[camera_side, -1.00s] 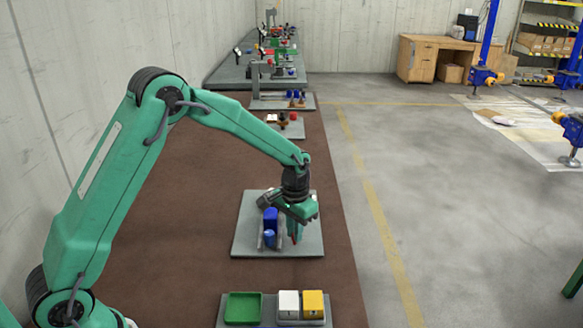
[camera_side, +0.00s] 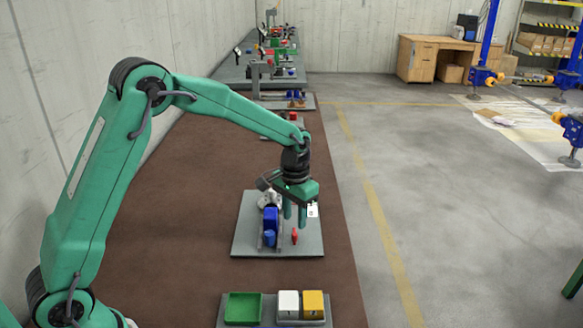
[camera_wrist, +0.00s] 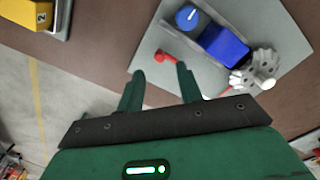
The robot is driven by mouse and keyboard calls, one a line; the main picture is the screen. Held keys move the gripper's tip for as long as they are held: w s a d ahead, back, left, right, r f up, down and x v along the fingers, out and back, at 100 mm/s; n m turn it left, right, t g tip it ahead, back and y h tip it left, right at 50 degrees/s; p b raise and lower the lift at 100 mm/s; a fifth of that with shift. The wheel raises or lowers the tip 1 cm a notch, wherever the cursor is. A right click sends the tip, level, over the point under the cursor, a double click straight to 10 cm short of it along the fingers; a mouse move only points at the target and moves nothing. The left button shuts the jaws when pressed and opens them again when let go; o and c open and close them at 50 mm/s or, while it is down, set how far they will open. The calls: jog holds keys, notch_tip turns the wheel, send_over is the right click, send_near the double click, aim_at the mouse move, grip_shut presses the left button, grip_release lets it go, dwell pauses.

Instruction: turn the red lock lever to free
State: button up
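The red lock lever (camera_side: 294,236) stands on the grey plate (camera_side: 312,240), just right of the blue parts of the jack. In the wrist view the lever (camera_wrist: 162,57) lies just beyond my fingertips, partly behind one finger. My gripper (camera_side: 295,220) is open and empty above the lever, with its two fingers apart. The wrist view also shows a clear gap between the fingers (camera_wrist: 157,76). The blue jack block (camera_wrist: 223,47) and a round blue knob (camera_wrist: 188,17) sit beside the lever. I cannot read the lever's lock setting.
A grey toothed wheel (camera_wrist: 254,70) is on the plate close to one finger's side. A green tray (camera_side: 243,308), a white box (camera_side: 288,304) and a yellow box (camera_side: 313,304) stand nearer the camera. Brown bench surface is clear around the plate.

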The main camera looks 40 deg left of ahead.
aim_at(293, 234)
jog(key=shift+r, duration=1.45)
jog(key=shift+s+r, duration=0.1)
jog(key=s+a+r+t, duration=0.1)
jog(key=s+r+t, duration=0.2)
jog(key=s+r, duration=0.9)
jog(key=s+a+t, duration=0.1)
jog(key=s+t, duration=0.1)
jog(key=s, duration=1.3)
jog(key=shift+r+t, duration=0.3)
jog(key=shift+r, duration=0.05)
